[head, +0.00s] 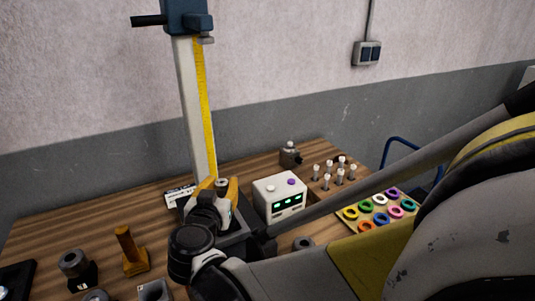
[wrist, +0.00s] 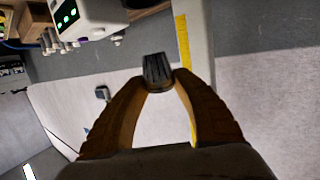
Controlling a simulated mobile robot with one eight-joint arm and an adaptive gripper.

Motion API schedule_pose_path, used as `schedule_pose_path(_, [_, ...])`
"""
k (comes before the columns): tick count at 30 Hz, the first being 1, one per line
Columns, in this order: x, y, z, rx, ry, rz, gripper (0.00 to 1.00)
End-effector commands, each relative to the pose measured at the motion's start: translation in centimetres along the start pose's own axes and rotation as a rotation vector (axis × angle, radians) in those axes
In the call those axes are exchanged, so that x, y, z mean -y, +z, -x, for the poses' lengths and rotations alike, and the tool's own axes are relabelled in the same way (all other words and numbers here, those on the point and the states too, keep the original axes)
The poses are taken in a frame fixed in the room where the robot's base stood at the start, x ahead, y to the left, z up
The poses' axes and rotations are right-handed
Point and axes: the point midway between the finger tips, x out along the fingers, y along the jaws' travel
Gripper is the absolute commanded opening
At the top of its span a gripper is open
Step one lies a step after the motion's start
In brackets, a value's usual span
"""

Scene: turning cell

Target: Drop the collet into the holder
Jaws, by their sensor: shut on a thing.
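The collet (wrist: 157,69) is a dark grey, slotted, tapered piece at the tips of my yellow fingers in the wrist view. My gripper (wrist: 160,84) is shut on it. In the head view my gripper (head: 220,187) is over the bench, in front of the foot of the measuring column, and a small grey end of the collet (head: 221,182) shows between the fingers. I cannot tell for sure which piece is the holder. A grey hollow cylinder on a black base (head: 74,264) stands at the left, and my arm hides part of the bench.
The column (head: 188,110) with a yellow scale rises behind my gripper. A white box with green displays (head: 280,197) stands right of it. An orange post (head: 129,250) stands left. Several white-topped pins (head: 326,182) and a tray of coloured rings (head: 350,226) are at the right.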

Motion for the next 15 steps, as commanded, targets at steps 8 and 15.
schedule_pose_path(8, [0.2, 0.6, -0.1, -0.001, -0.002, 0.001, 0.00])
schedule_pose_path(15, [0.2, 2.1, -0.4, -0.001, -0.002, 0.001, 0.00])
